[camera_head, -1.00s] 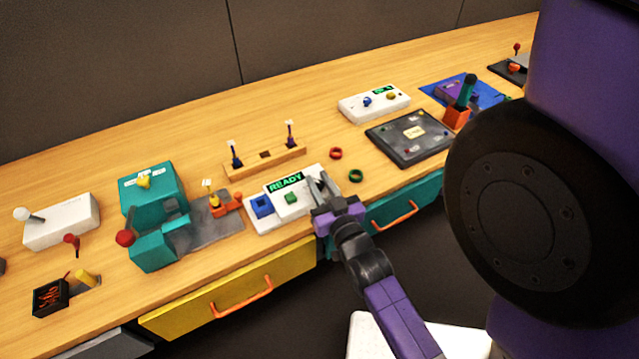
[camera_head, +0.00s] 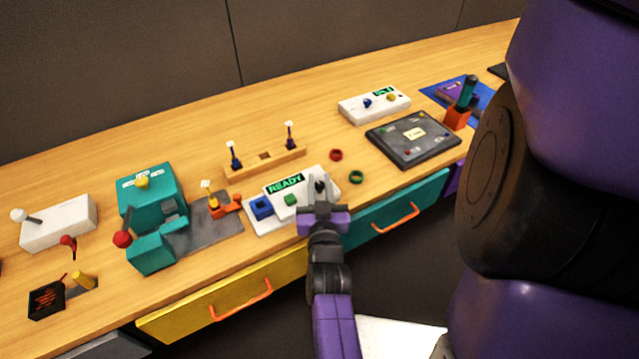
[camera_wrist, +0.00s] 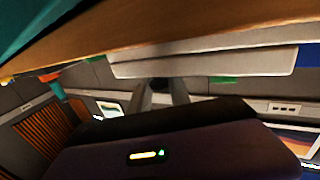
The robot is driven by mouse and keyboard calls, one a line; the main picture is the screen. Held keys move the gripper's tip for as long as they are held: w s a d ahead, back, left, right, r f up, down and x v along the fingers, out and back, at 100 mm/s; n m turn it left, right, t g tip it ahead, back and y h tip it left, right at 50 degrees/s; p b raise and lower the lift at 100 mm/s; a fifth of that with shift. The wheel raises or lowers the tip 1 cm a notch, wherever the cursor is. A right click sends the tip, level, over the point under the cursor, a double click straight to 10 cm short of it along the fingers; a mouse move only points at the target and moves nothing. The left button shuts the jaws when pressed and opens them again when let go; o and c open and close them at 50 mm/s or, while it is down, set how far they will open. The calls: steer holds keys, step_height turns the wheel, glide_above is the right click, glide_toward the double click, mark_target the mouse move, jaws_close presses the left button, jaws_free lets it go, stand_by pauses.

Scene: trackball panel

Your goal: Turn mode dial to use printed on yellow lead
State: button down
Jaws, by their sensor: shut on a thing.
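The white panel (camera_head: 262,226) has a green READY display (camera_head: 285,183), a blue block (camera_head: 261,207), a green button (camera_head: 291,199) and a dark knob (camera_head: 319,186) at its right, which looks like the mode dial. My gripper (camera_head: 321,205) is at the knob, fingers toward it. In the wrist view the dark knob (camera_wrist: 160,83) sits between my fingertips (camera_wrist: 159,93), which are shut on it. A yellow piece with a white tag (camera_head: 208,190), perhaps the yellow lead, stands left of the panel. The tag print and the dial's marks are too small to read.
A wooden rack (camera_head: 265,162) with two tagged dark plugs stands behind the panel. A teal machine (camera_head: 150,200) is at left. Drawers with orange handles (camera_head: 240,300) face me below the table edge.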

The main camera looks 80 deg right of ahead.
steer(key=shift+f, duration=0.1)
stand_by(0.5)
steer(key=c, duration=1.3)
jaws_free()
steer(key=shift+b+v, duration=0.45)
steer(key=shift+v, duration=3.5)
steer(key=shift+m, duration=0.3)
steer(key=s+a+r+n+t+y, duration=0.1)
steer(key=a+n+t+y, duration=0.2)
steer(key=a+n+y, duration=0.2)
steer(key=s+a+r+n+t+y, duration=0.1)
steer(key=a+n+t+y, duration=0.3)
steer(key=a, duration=0.7)
steer(key=s+a+r+n+t+y, duration=0.1)
steer(key=a+r+n+t+y, duration=0.2)
steer(key=a+n+y, duration=0.3)
steer(key=shift+s+a+r+n+y, duration=0.1)
steer(key=shift+s+a+n+y, duration=0.1)
steer(key=shift+a+y, duration=0.4)
steer(key=shift+s+a+n+y, duration=0.1)
steer(key=shift+a+n+y, duration=0.1)
steer(key=shift+a+y, duration=0.4)
